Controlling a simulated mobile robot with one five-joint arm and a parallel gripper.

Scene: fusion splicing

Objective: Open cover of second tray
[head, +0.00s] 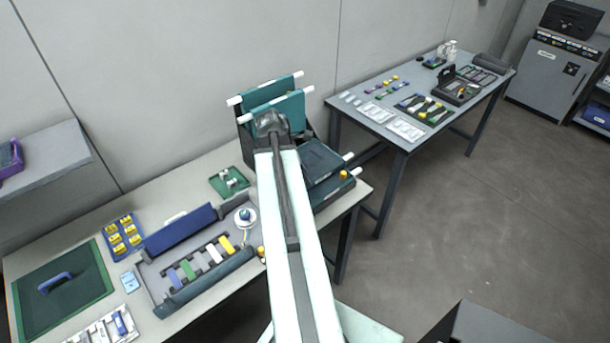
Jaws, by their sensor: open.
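A dark teal tray unit stands at the right end of the near table, partly hidden behind my arm. Two teal covers stand raised at its back: the rear cover (283,88) and the front cover (290,107), each with a white bar along its top. Lower down, a flat dark teal tray (322,160) and another level below it (333,189) have white bar ends at the right. A yellow knob (344,174) sits at the right corner. Which tray counts as second I cannot tell. My arm reaches up over the unit; my gripper does not show.
An open blue-lidded case (180,232) with coloured blocks, a white reel (245,217), a blue tray of yellow pieces (122,238) and a green mat (64,291) lie to the left. Another table (385,85) with tools stands behind right. The floor (470,220) right is open.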

